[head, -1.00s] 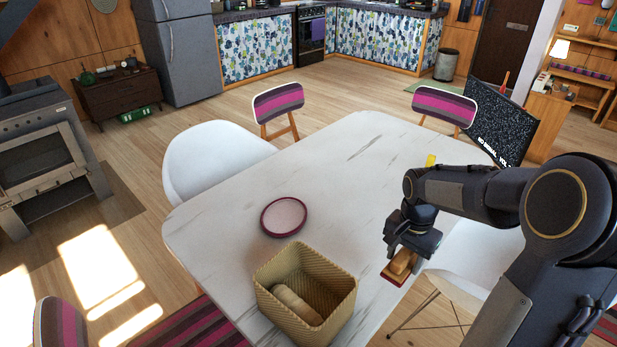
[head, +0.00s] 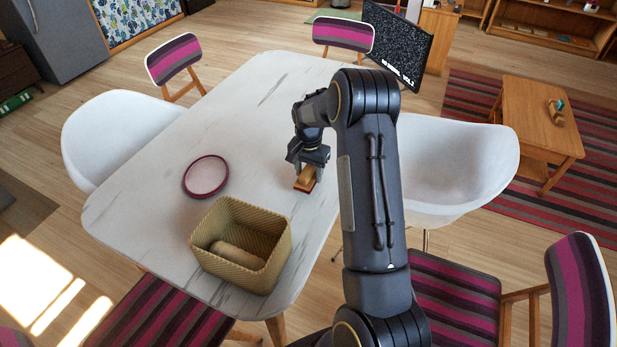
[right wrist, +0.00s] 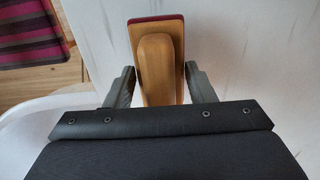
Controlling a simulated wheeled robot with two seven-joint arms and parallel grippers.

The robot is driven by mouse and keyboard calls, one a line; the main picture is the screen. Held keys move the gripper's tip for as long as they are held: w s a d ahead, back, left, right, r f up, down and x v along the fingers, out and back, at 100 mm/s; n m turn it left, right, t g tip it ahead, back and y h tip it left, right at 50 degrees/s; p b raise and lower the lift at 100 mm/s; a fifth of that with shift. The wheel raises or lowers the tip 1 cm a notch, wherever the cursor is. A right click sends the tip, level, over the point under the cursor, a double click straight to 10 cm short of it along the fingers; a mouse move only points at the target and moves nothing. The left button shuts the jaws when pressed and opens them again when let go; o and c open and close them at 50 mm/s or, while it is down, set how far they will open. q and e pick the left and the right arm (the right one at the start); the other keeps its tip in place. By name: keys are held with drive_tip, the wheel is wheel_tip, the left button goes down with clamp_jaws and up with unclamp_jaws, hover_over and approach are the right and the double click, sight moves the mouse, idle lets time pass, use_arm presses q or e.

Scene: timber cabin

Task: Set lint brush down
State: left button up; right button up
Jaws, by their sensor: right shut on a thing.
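The lint brush has a light wooden handle and a dark red base. In the head view the lint brush (head: 304,182) is at the right side of the white marble table (head: 262,110), low over or on the top; I cannot tell if it touches. My right gripper (head: 309,166) is above it, shut on its handle. In the right wrist view the brush (right wrist: 157,62) lies between the two fingers of the right gripper (right wrist: 160,88), its red edge showing at the far end. My left gripper is not in view.
A woven basket (head: 202,222) with a tan roll-shaped thing (head: 235,254) inside stands at the table's near end. A pink dish (head: 206,176) with a dark rim lies beyond it. White chairs (head: 455,165) flank the table. The table's far half looks clear.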

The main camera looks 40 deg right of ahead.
sight(309, 179)
wheel_tip(309, 179, down, 3)
drive_tip(key=shift+w+f+p, duration=0.1)
drive_tip(key=shift+f+p, duration=0.05)
drive_tip(key=shift+p, duration=0.4)
drive_tip(key=shift+f+b, duration=0.25)
drive_tip(key=shift+b, duration=0.05)
drive_tip(key=o, duration=1)
drive_tip(key=shift+r, duration=0.1)
